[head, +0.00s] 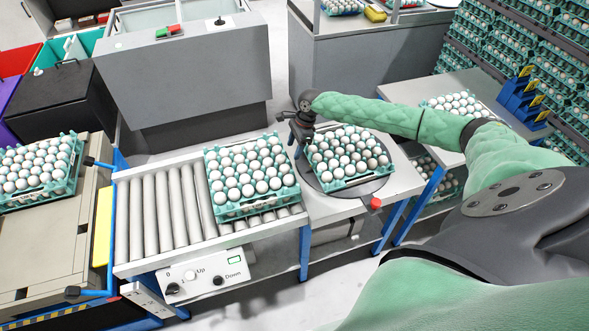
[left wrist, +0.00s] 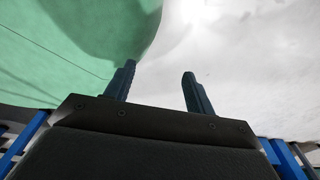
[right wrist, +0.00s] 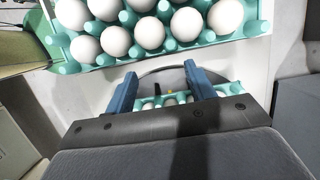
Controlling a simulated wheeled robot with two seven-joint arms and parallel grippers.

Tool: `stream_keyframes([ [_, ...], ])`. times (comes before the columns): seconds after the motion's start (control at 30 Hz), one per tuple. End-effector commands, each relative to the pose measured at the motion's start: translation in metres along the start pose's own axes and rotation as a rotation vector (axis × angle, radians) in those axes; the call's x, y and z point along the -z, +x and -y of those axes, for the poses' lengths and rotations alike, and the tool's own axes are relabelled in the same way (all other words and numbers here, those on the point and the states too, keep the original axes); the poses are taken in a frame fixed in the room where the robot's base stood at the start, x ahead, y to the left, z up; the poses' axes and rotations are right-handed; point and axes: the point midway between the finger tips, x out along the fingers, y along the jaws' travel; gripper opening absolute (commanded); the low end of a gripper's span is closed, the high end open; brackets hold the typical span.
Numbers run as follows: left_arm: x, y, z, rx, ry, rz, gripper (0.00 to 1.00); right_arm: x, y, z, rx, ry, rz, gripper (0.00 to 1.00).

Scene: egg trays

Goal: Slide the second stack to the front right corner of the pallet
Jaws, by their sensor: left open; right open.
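A stack of green trays with white eggs (head: 250,172) stands at the right end of the roller conveyor. Another egg stack (head: 346,157) stands on a dark round turntable (head: 375,187) to its right. A third egg stack (head: 40,170) sits on the tan platform (head: 50,245) at the far left; I cannot tell which surface is the pallet. My right gripper (head: 303,135) is at the back left corner of the turntable stack. In the right wrist view it (right wrist: 160,78) is open, with egg trays in front and between its fingers. My left gripper (left wrist: 160,70) is open and empty.
Bare rollers (head: 165,215) lie left of the conveyor stack. A control box (head: 205,275) hangs on the front. A grey machine (head: 185,75) stands behind. A side table (head: 480,95) with eggs and tall tray stacks (head: 540,50) are at the right.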

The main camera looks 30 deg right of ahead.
Motion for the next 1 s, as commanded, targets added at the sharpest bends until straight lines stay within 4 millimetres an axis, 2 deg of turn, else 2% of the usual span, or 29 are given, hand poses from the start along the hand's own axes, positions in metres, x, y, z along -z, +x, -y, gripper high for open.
stream_keyframes([
  [0.1,0.018,0.008,0.000,0.001,0.000,-0.013,0.55,0.004,0.012,0.000,0.000,-0.001,-0.001,0.55],
  [0.33,0.055,0.009,0.001,0.002,-0.001,-0.037,0.55,0.007,0.023,0.000,0.001,-0.001,-0.001,0.55],
  [0.8,0.129,-0.001,0.001,0.003,-0.003,-0.083,0.55,0.015,0.050,0.000,0.000,-0.001,0.000,0.55],
  [0.87,0.139,-0.004,0.001,0.003,-0.004,-0.088,0.55,0.016,0.053,0.000,0.000,-0.001,0.000,0.55],
  [1.0,0.140,-0.008,0.000,0.002,-0.005,-0.085,0.55,0.021,0.072,-0.001,-0.001,0.000,0.001,0.55],
])
